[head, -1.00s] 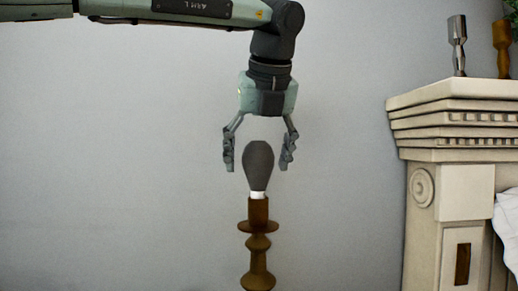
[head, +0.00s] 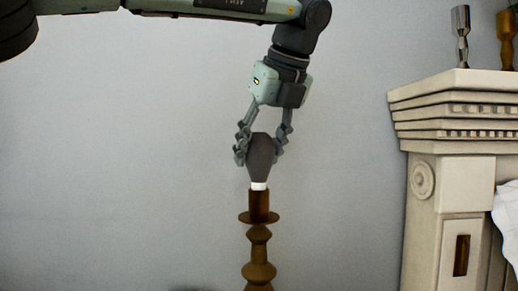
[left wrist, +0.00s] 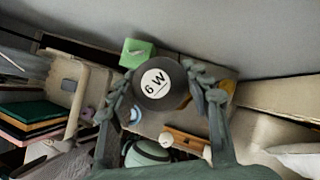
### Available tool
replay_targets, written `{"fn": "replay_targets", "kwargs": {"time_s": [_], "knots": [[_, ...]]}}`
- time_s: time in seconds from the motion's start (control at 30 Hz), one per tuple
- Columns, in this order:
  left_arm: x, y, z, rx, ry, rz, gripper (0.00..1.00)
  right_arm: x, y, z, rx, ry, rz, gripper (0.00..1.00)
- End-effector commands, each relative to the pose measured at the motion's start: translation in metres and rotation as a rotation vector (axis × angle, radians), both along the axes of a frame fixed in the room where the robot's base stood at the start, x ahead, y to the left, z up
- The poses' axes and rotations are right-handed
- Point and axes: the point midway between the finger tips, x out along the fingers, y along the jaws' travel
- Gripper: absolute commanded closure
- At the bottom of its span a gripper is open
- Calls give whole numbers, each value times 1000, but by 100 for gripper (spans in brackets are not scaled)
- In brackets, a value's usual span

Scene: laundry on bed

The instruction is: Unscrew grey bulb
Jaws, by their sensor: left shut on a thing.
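The grey bulb (head: 261,158) stands upright with its white base in the brown holder (head: 259,208) of a turned brown lamp stand (head: 258,272) in the head view. My left gripper (head: 260,153) comes down from above, slightly tilted, and is shut on the bulb, one finger on each side. In the left wrist view the bulb's round top (left wrist: 158,83) with a white "6 W" label lies between the two fingers. My right gripper is not in view.
A cream mantelpiece (head: 450,115) with carved trim stands at the right, with a silver cup-shaped holder (head: 461,35) and a brown one (head: 507,40) on top. A green box (left wrist: 137,52) shows beyond the bulb in the wrist view. Plain wall lies behind the lamp.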

Motion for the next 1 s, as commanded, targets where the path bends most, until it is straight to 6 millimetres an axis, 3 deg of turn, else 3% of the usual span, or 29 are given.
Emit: {"fn": "replay_targets", "kwargs": {"time_s": [0.2,0.43,0.8,1.0], "knots": [[0,0,0,0,0,6,80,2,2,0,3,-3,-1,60],[1,-1,0,0,0,253,80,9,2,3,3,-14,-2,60],[0,0,0,-1,-1,308,80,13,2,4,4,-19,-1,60],[0,-1,-1,-1,0,496,80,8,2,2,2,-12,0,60]]}}
